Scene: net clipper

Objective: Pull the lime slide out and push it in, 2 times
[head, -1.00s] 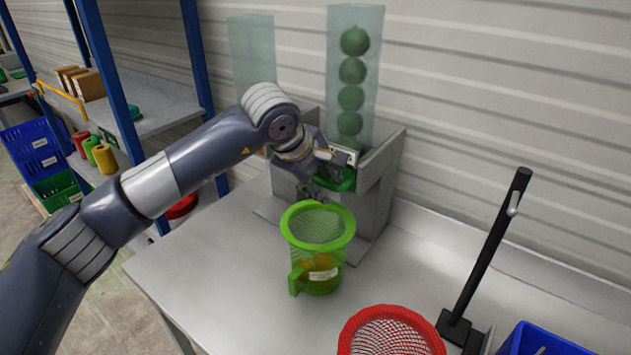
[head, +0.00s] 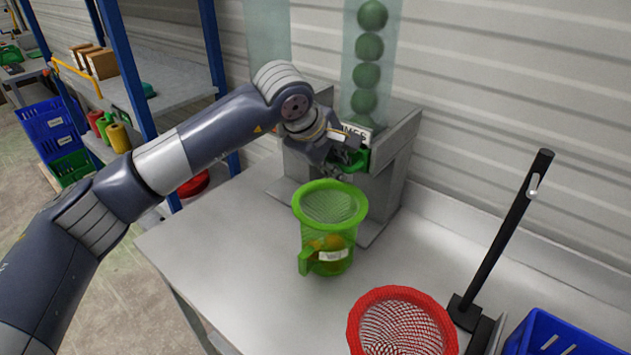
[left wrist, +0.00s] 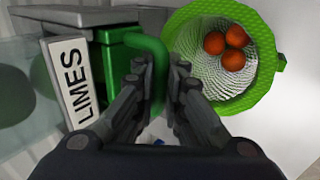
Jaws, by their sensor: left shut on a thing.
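The green lime slide (head: 356,160) sits low at the front of the grey dispenser, below the LIMES sign (head: 357,131). My left gripper (head: 343,168) is at its front. In the left wrist view, the slide (left wrist: 119,55) shows beside the LIMES sign (left wrist: 69,83), and my left gripper (left wrist: 160,66) is shut on its curved green handle (left wrist: 150,42). The fingers hide part of the handle. How far out the slide stands is hard to tell. Several limes (head: 368,47) are stacked in the clear tube above. My right gripper is not in view.
A green mesh basket (head: 309,232) with orange fruit stands on the table below the slide. A red mesh basket (head: 357,318), a black stand with an upright post (head: 500,238) and a blue crate (head: 560,335) are at front right. The table's front left is clear.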

